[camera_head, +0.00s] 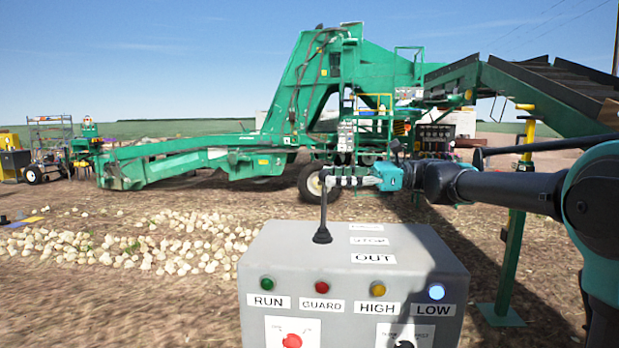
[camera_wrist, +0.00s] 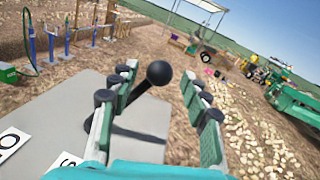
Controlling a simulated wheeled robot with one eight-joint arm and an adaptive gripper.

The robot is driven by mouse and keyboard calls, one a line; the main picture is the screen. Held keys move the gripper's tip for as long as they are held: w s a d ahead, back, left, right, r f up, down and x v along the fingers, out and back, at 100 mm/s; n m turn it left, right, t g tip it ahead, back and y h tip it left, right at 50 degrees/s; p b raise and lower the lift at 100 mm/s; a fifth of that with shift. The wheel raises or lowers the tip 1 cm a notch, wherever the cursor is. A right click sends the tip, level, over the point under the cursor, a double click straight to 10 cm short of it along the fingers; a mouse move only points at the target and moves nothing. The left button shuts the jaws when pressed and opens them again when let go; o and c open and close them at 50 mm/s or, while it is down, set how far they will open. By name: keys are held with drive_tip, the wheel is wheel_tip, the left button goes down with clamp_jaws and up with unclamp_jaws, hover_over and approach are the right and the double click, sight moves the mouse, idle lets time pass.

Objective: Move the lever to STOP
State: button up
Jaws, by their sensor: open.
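The black lever (camera_head: 323,212) rises nearly upright from a black boot on the top left of the grey control box (camera_head: 262,248). Its top is hidden by my gripper (camera_head: 326,178), which reaches in from the right. The STOP label (camera_head: 369,240) is on the box top, right of the boot, between a blurred upper label (camera_head: 366,227) and the OUT label (camera_head: 373,259).
The box front has RUN, GUARD, HIGH and LOW lamps; the LOW lamp (camera_head: 436,292) glows blue. Below are a red knob (camera_head: 292,341) and a black knob (camera_head: 405,344). The green elevator (camera_head: 320,85) stands behind. Onions (camera_head: 130,240) lie on the ground at left.

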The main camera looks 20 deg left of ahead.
drive_tip(key=x, duration=0.6)
drive_tip(key=shift+a, duration=0.2)
drive_tip(key=shift+s, duration=0.15)
clamp_jaws()
